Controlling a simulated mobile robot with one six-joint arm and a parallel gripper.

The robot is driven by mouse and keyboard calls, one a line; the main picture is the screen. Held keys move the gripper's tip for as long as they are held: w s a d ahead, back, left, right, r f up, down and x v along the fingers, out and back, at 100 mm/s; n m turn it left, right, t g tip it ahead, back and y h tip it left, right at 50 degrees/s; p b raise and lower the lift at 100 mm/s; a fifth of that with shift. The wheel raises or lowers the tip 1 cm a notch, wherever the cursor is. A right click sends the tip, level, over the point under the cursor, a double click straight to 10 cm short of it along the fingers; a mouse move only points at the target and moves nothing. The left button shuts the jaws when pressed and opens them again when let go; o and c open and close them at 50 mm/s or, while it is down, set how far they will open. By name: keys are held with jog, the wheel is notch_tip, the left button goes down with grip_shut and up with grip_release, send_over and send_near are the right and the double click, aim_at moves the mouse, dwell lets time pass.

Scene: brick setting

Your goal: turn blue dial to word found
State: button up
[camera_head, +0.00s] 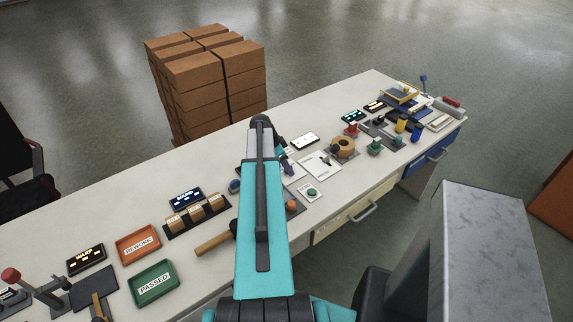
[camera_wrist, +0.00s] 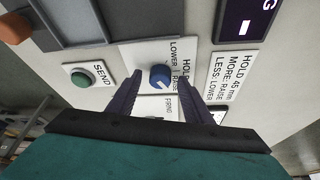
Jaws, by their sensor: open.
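A blue dial (camera_wrist: 160,76) with a white mark sits on a white plate (camera_wrist: 132,55) in the wrist view. The plate reads HOLD, LOWER and RAISE; I cannot tell exactly which word the mark points at. My gripper (camera_wrist: 162,69) is open, with one dark finger on each side of the dial. I cannot tell whether either finger touches it. In the head view my own arm covers much of this spot. A small dark display (camera_head: 185,198) with lit letters stands left of my arm; its word may be FOUND, but it is too small to be sure.
A green SEND button (camera_wrist: 81,79) is left of the dial, and a sign (camera_wrist: 231,76) reading HOLD 45 mm, MORE: RAISE, LESS: LOWER is right. A dark display (camera_wrist: 245,19) ends in G. The bench also holds a red REWORK tray (camera_head: 139,244) and a green PASSED tray (camera_head: 153,283).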

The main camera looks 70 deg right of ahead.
dwell(0.3)
jog(key=c, duration=1.1)
jog(key=shift+o, duration=0.2)
jog(key=shift+s+f+n+b, duration=0.1)
jog(key=shift+f+n+b, duration=0.05)
jog(key=shift+n+b, duration=0.4)
jog(key=shift+s+a+n+t+h+b, duration=0.1)
jog(key=shift+n+t+h+b, duration=0.3)
jog(key=shift+n+b, duration=0.4)
jog(key=n+t+b, duration=0.1)
jog(key=n, duration=0.1)
jog(key=shift+s+n+b, duration=0.1)
jog(key=shift+n+b, duration=0.25)
jog(key=shift+b, duration=0.05)
jog(key=shift+s+n+t+h+b, duration=0.2)
jog(key=shift+n+t+b, duration=0.35)
jog(key=shift+n, duration=1.05)
jog(key=shift+s+n+t+h+b, duration=0.15)
jog(key=shift+n+t+b, duration=0.4)
jog(key=shift+n, duration=1.05)
jog(key=shift+w, duration=0.1)
